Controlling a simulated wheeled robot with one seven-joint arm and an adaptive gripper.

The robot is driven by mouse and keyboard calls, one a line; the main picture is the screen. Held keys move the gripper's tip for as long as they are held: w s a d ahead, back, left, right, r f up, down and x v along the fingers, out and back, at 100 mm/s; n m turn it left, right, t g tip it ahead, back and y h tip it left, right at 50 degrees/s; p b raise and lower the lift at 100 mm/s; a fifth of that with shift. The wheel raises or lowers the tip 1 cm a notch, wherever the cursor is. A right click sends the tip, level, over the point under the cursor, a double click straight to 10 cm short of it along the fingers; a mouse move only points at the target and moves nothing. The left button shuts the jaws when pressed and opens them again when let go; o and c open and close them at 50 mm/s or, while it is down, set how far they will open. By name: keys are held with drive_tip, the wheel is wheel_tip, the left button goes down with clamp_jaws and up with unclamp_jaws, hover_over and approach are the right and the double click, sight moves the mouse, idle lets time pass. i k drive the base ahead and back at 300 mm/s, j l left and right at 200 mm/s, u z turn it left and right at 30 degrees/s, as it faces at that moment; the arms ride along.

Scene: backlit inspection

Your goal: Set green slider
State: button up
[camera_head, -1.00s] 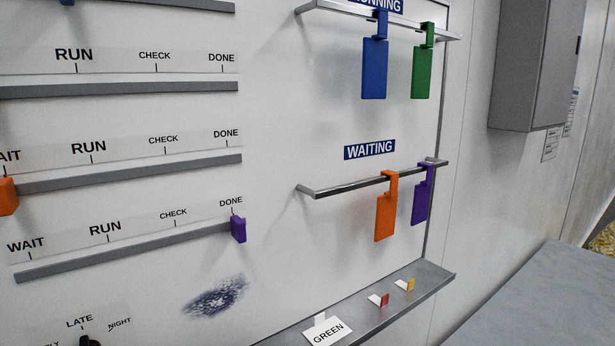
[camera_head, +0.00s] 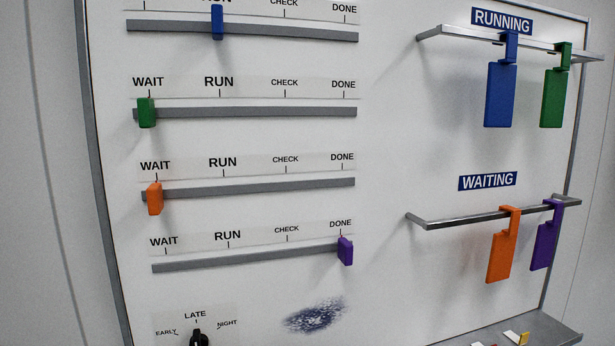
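The green slider (camera_head: 147,112) sits at the left end of the second rail (camera_head: 250,112), under the WAIT mark. RUN, CHECK and DONE marks follow to its right on the same row. A green tag (camera_head: 552,98) hangs on the RUNNING bar (camera_head: 440,34) at the upper right, beside a blue tag (camera_head: 501,95). My gripper is not in view.
The blue slider (camera_head: 217,22) is at RUN, the orange slider (camera_head: 154,198) at WAIT, the purple slider (camera_head: 345,251) at DONE. Orange (camera_head: 500,250) and purple (camera_head: 545,240) tags hang on the WAITING bar (camera_head: 440,222). A dial (camera_head: 199,338) and ledge (camera_head: 545,328) are below.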

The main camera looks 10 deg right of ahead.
sight(145, 106)
drive_tip(key=u, duration=1.25)
